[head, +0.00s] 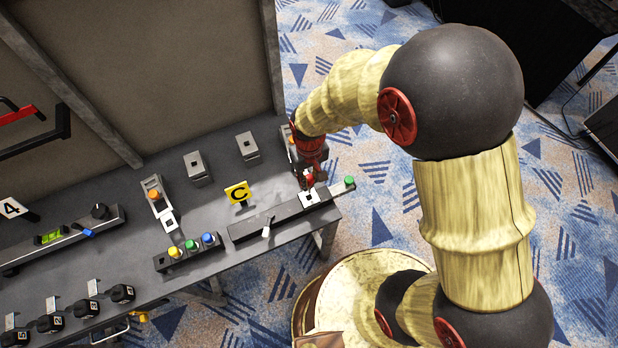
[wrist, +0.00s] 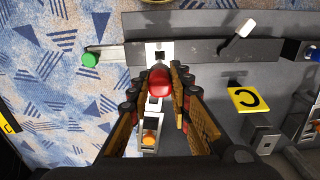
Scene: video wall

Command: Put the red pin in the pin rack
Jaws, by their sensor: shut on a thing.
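My gripper (head: 309,172) is shut on the red pin (wrist: 159,80), whose rounded red top shows between the fingertips in the wrist view. The red pin also shows in the head view (head: 310,180), small and partly hidden by the fingers. Just beyond the pin in the wrist view is a white square plate with a dark hole (wrist: 160,52), on a long dark bar (head: 280,213). The pin's lower end is hidden, so I cannot tell whether it touches the plate. No part is clearly marked as the pin rack.
A green knob (head: 349,181) sticks out at the bar's right end, and a white lever (head: 267,229) stands on the bar. A yellow C sign (head: 238,193) stands behind it. A box with yellow, green and blue buttons (head: 191,247) is to the left.

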